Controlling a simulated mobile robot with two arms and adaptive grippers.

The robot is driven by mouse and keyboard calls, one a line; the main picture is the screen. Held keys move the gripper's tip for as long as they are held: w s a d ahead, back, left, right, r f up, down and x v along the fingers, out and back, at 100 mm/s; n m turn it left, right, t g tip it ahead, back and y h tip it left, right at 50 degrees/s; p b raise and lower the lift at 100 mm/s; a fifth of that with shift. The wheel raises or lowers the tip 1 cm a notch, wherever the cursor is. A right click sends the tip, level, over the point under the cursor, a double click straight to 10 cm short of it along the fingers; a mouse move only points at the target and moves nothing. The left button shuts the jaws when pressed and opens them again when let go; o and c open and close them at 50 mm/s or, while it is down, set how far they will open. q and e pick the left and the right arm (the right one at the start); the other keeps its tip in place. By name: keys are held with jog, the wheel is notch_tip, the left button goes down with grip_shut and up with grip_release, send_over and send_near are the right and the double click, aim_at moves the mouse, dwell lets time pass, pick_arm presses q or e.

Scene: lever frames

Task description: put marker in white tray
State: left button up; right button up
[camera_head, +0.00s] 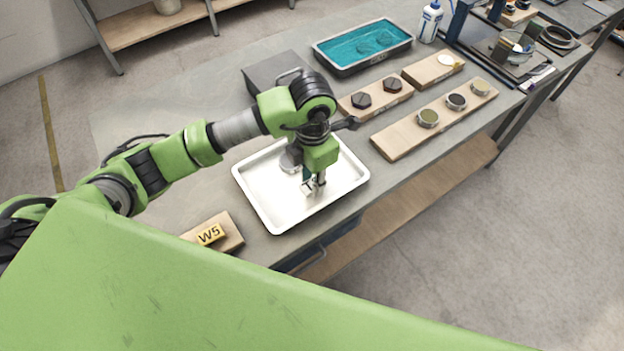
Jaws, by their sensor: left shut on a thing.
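The white tray (265,193) lies on the grey bench in the middle of the view. My left gripper (313,188) points down over the tray's inside, right of its middle. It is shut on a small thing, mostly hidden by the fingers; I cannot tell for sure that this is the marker. Whether the held thing touches the tray floor is unclear. No marker shows clearly elsewhere. A yellow tag reading W5 (210,234) sits on a wooden block in front of the tray, to the left. My right gripper is not in view.
Behind the tray stand a dark grey box (270,72) and a teal-filled tray (362,46). Wooden boards to the right hold two dark hexagonal pieces and round tins (428,118). A white bottle (430,20) stands at the back. The bench is bare left of the tray.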

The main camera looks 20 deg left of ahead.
pick_arm(q)
jog(key=shift+f, duration=0.75)
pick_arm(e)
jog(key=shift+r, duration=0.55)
pick_arm(q)
jog(key=shift+f, duration=0.1)
jog(key=shift+f, duration=0.2)
jog(key=o, duration=0.9)
jog(key=shift+r, duration=0.1)
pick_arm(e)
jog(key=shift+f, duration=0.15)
